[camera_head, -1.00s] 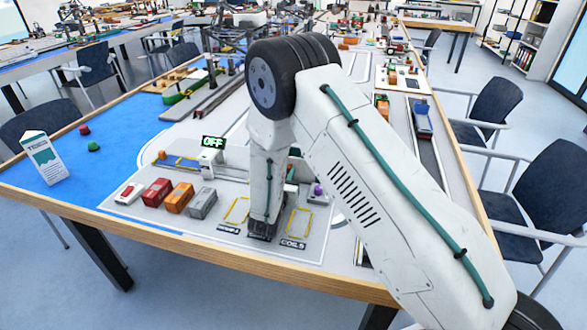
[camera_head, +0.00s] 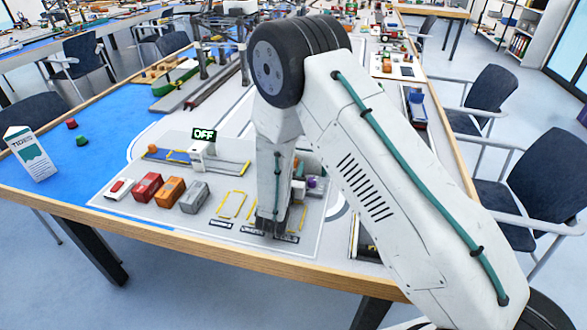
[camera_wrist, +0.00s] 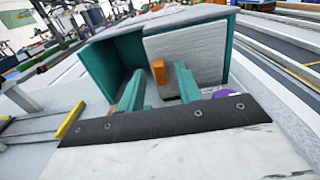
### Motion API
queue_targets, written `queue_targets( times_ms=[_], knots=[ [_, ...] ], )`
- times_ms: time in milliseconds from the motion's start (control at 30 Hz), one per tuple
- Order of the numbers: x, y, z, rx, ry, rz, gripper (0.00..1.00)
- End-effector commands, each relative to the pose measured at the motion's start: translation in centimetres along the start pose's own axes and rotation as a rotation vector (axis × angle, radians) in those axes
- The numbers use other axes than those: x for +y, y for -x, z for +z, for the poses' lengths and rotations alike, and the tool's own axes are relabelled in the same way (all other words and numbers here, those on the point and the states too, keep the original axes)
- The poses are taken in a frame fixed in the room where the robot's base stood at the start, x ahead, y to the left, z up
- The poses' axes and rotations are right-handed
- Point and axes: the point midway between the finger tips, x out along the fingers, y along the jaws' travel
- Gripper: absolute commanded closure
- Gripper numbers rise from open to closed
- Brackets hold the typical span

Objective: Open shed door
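In the wrist view a teal shed (camera_wrist: 118,62) stands ahead of my gripper. A pale grey door panel (camera_wrist: 195,48) covers the right part of its front, and the left part shows a dark, open interior. An orange handle (camera_wrist: 159,72) sits at the door's left edge. My gripper (camera_wrist: 160,88) has its two teal fingers apart, and the handle appears between them; contact cannot be told. In the head view my gripper (camera_head: 272,226) is low over the board, and my arm hides most of the shed.
A red container (camera_head: 147,187), an orange container (camera_head: 170,191) and a grey container (camera_head: 194,197) stand left of my gripper. An OFF sign (camera_head: 204,134) is behind them. A purple item (camera_wrist: 228,92) lies near the right finger. Chairs (camera_head: 530,180) line the table's right side.

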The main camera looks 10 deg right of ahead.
Motion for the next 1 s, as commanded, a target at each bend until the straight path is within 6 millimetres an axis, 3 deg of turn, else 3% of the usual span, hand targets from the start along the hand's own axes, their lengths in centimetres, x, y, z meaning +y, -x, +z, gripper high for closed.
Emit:
queue_targets(
  times_ms=[300,500,1000],
  knots=[
    [0.1,5.0,0.0,0.001,0.002,0.005,0.65],
    [0.1,7.3,0.0,0.000,0.001,0.003,0.65],
    [0.1,7.7,0.0,0.000,0.000,0.001,0.65]
  ],
)
